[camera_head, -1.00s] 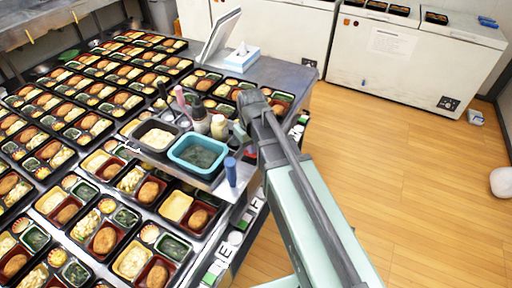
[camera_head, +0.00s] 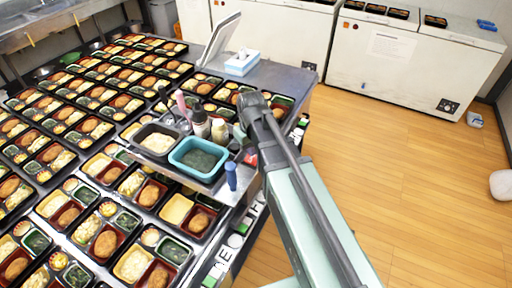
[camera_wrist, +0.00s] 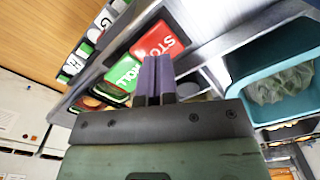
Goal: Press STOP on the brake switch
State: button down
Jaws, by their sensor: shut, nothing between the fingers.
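The brake switch shows in the wrist view as a red block (camera_wrist: 158,41) with white STOP lettering and a green block (camera_wrist: 123,76) with white lettering beside it. My gripper (camera_wrist: 155,60) has its two purple fingers together with nothing between them. In the picture, its tips overlap the lower edge of the red block. I cannot tell whether they touch it. In the head view, the arm reaches the table's right edge, and the fingers are not clearly visible there. A small red patch (camera_head: 250,158) beside the arm there may be the switch.
A teal tub (camera_head: 199,178) of greens and a dark tub (camera_head: 150,152) of pale food stand left of the arm, with a blue cylinder (camera_head: 231,177) and bottles (camera_head: 201,122) close by. Bento trays (camera_head: 107,241) cover the table.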

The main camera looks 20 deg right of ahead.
notch_tip(320, 180, up, 5)
jog(key=p, duration=0.4)
jog(key=shift+r, duration=0.2)
jog(key=shift+s+f, duration=0.1)
jog(key=shift+f, duration=0.1)
jog(key=s+f+m+b, duration=0.3)
jog(key=s, duration=0.6)
jog(key=shift+s+f, duration=0.25)
jog(key=shift+s, duration=0.05)
